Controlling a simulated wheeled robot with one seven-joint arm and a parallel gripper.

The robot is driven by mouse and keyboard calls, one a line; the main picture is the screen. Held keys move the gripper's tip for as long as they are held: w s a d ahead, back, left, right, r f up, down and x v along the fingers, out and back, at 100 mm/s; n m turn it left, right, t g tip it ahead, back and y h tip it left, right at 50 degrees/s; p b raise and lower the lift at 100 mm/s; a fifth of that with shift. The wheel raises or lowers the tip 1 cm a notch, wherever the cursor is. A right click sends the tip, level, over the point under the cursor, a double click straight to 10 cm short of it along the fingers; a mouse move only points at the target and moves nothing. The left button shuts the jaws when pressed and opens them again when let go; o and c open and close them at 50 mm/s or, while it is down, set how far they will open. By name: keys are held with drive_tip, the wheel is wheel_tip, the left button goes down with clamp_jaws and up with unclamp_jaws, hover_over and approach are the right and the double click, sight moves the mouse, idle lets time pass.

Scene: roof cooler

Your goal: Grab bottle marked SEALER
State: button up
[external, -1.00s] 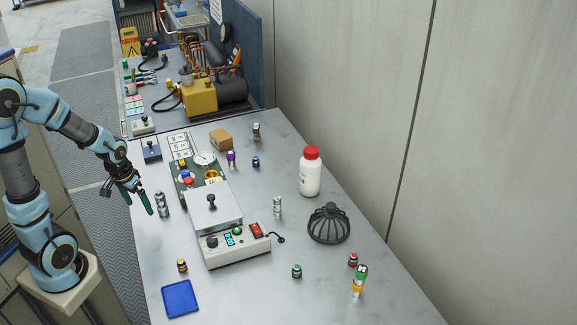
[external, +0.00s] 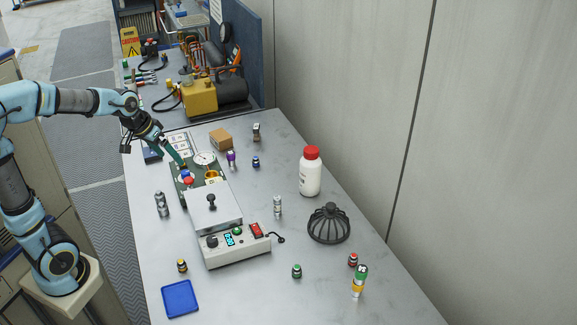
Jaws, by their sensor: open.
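My gripper (external: 176,156) is open, its green fingers angled down over the back left of the device on the table. No label reading SEALER is legible at this size. Several small bottles stand on the table: a purple one (external: 231,159), a dark blue one (external: 255,162), a grey one (external: 162,205), a pale one (external: 278,206), a dark one with an orange band (external: 182,266), a green-capped one (external: 297,271) and a red-capped one (external: 353,260). A large white bottle with a red cap (external: 310,174) stands at the right. I cannot tell which is SEALER.
A device with a control panel (external: 237,242) fills the table's middle. A cardboard box (external: 221,139) stands behind it. A black wire cage (external: 328,224), a multicoloured stack (external: 359,281) and a blue tray (external: 180,299) are nearer. The right side of the table has clear stretches.

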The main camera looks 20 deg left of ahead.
drive_tip(key=w+d+r+t+h+b, duration=0.1)
drive_tip(key=w+d+t+h+b, duration=0.3)
drive_tip(key=w+d, duration=0.85)
drive_tip(key=w+d+t+y+b, duration=0.1)
drive_tip(key=w+d+t+b, duration=0.2)
drive_tip(key=w+d+t, duration=0.9)
drive_tip(key=s+d+y, duration=0.1)
drive_tip(key=d, duration=0.2)
drive_tip(key=s+d+f+g+y+b, duration=0.1)
drive_tip(key=d, duration=0.3)
drive_tip(key=s+d+n+g+y, duration=0.1)
drive_tip(key=d, duration=0.3)
drive_tip(key=shift+d+f+b, duration=0.15)
drive_tip(key=shift+f+b, duration=0.25)
hover_over(306, 174)
wheel_tip(306, 174, down, 7)
drive_tip(key=shift+w+r, duration=0.1)
drive_tip(key=shift+w, duration=0.05)
wheel_tip(306, 174, down, 5)
drive_tip(key=shift+f+p, duration=0.1)
drive_tip(key=shift+p, duration=0.25)
drive_tip(key=shift+w+d+r, duration=0.1)
drive_tip(key=shift+w+r, duration=0.05)
drive_tip(key=shift+w, duration=0.65)
drive_tip(key=shift+w+d+r, duration=0.1)
drive_tip(key=shift+w, duration=0.65)
drive_tip(key=c, duration=1.2)
